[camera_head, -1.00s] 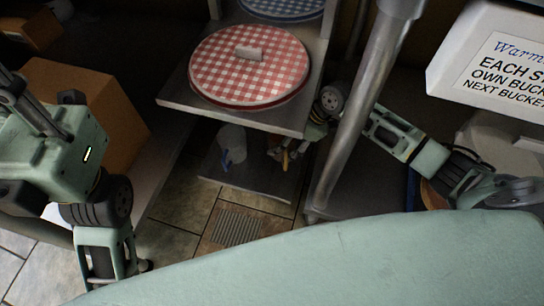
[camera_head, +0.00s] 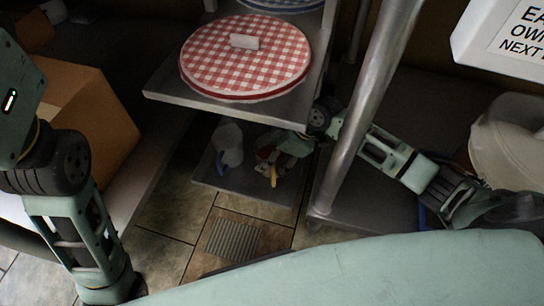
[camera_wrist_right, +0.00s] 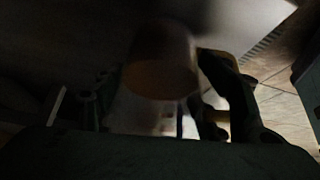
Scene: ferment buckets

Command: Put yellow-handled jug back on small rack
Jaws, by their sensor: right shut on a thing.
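The small rack (camera_head: 250,196) is a low metal shelf near the floor, under the shelf with the checked lids. The yellow-handled jug (camera_head: 273,176) is at its right part in the head view, mostly hidden by my right gripper (camera_head: 284,152). My right gripper is shut on this jug. Whether its base touches the rack cannot be told. In the dark right wrist view, a brownish rounded body (camera_wrist_right: 160,68) shows between the fingers. A pale jug with a blue handle (camera_head: 229,140) stands on the rack to the left. My left gripper is out of view; only its arm shows.
A metal post (camera_head: 372,95) stands in front of my right arm. The upper shelf (camera_head: 215,108) with a red checked round lid (camera_head: 246,60) overhangs the rack. A cardboard box (camera_head: 95,110) is at left. A floor drain (camera_head: 233,240) lies in front of the rack.

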